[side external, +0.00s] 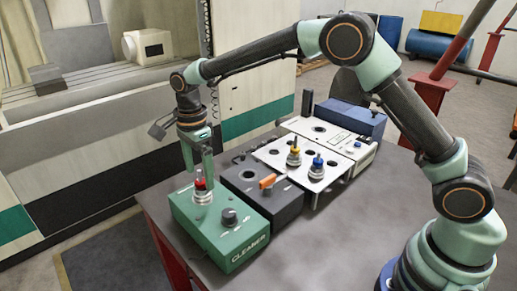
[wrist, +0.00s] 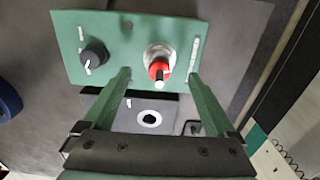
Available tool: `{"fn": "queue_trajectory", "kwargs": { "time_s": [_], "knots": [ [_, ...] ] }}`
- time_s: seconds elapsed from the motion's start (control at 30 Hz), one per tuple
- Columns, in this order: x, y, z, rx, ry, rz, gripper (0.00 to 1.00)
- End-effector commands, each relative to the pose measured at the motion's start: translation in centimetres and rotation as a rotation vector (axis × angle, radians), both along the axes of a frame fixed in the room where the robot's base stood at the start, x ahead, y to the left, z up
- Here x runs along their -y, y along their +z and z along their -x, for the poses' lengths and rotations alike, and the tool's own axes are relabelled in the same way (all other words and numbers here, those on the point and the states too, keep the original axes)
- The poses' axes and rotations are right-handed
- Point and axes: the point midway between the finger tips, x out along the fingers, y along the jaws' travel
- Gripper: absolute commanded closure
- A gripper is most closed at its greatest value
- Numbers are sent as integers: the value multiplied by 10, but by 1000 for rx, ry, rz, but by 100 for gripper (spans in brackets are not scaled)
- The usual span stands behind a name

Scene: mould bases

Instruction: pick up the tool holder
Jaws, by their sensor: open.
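A tool holder with a red top and a silver collar (side external: 201,194) stands upright in the green cleaner box (side external: 226,236). In the wrist view the red tool holder (wrist: 158,68) shows beside a black knob (wrist: 94,55) on the green box. My gripper (side external: 198,172) points down over the red tool holder and is open. In the wrist view its two green fingertips (wrist: 158,76) appear on either side of the holder, with gaps to it. Whether a finger touches it cannot be told. The holder's lower end is hidden in the box.
A dark box with an orange handle (side external: 267,181) stands beside the cleaner. Behind it, a white plate (side external: 320,186) carries a yellow-topped holder (side external: 294,153) and a blue-topped holder (side external: 317,168). A blue box (side external: 350,118) lies at the back. The table's front right is clear.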

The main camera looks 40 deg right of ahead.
Motion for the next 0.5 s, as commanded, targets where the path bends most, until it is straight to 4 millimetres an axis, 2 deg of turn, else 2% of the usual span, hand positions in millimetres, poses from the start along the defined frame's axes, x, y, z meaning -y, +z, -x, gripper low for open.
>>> {"fn": "queue_trajectory", "kwargs": {
  "time_s": [0.3,0.5],
  "knots": [
    [-4,-43,1,-3,1,1,8],
    [-4,-49,1,-1,1,0,8]
  ]
}}
